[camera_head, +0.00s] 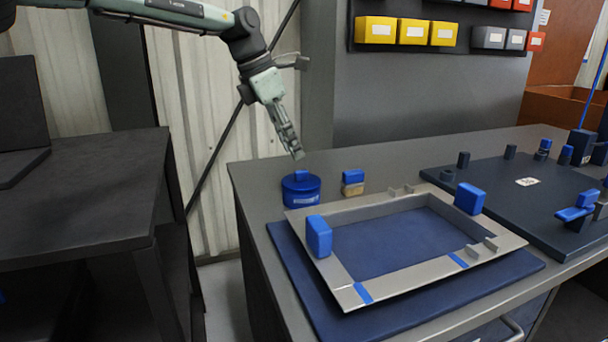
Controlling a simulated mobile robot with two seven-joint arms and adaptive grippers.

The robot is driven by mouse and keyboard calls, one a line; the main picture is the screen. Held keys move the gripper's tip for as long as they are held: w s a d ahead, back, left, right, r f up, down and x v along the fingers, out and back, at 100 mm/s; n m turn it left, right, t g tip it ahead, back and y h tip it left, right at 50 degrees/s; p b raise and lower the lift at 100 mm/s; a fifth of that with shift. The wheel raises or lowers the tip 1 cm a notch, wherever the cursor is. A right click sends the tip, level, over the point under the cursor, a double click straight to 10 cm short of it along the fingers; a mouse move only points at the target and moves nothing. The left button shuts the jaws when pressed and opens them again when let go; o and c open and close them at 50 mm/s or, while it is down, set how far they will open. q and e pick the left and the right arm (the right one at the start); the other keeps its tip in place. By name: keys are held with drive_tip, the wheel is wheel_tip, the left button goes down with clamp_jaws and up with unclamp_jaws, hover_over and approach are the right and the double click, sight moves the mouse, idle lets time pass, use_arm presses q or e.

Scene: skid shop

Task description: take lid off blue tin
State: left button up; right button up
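The blue tin (301,193) stands upright near the back left corner of the grey workbench. It is round, with a pale label on its side. Its blue lid (300,181) is on top and has a small raised knob. My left gripper (298,155) points down just above the lid knob, with a small gap between them. Its fingers are seen nearly edge-on, so whether they are open or shut is unclear. Nothing shows held in them. My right gripper is not in view.
A blue-and-tan block (353,184) stands just right of the tin. A grey metal frame (345,295) with blue blocks lies on a blue mat (300,290) in front. A dark fixture board (480,185) lies right. A dark table (80,190) stands left, across a gap.

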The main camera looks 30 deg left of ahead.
sight(301, 170)
use_arm(q)
drive_tip(key=x, duration=0.6)
drive_tip(key=shift+a, duration=0.3)
drive_tip(key=shift+c, duration=0.6)
drive_tip(key=shift+w, duration=0.1)
clamp_jaws()
